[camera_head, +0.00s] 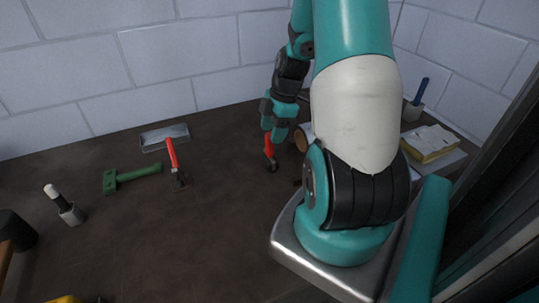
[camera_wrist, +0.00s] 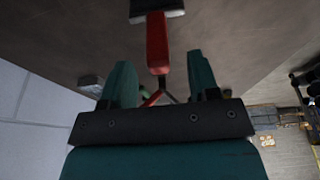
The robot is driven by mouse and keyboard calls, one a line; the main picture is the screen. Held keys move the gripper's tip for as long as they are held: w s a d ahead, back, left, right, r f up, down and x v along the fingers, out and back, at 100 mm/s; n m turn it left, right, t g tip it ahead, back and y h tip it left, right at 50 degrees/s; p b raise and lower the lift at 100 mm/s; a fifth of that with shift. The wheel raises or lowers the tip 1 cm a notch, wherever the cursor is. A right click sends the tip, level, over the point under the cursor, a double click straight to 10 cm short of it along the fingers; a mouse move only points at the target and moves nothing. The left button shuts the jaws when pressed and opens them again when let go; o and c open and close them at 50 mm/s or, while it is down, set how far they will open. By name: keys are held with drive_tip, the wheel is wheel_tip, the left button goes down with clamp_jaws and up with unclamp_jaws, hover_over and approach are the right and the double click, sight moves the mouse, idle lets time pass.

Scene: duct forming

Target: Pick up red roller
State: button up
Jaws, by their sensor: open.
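The red roller (camera_head: 269,149) is on the dark tabletop, just below my gripper (camera_head: 275,135) in the head view. Its lower end is dark. In the wrist view its red handle (camera_wrist: 157,42) lies in line with the gap between my fingers, with a wide dark head with a pale edge at the top of the picture. My gripper (camera_wrist: 162,85) is open, with one finger on each side of that line. I see no finger touching the handle. My arm and gripper hide part of the roller in the head view.
A red-handled tool (camera_head: 171,153), a green hammer (camera_head: 133,176) and a metal tray (camera_head: 164,137) lie to the left. A brown cylinder (camera_head: 301,139) is close on the right. A book (camera_head: 433,143) is farther right. White block walls (camera_head: 160,55) stand behind. The front middle tabletop is clear.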

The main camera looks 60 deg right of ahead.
sight(266, 150)
drive_tip(key=p+x, duration=0.1)
drive_tip(key=x, duration=0.4)
drive_tip(key=shift+w, duration=0.1)
clamp_jaws()
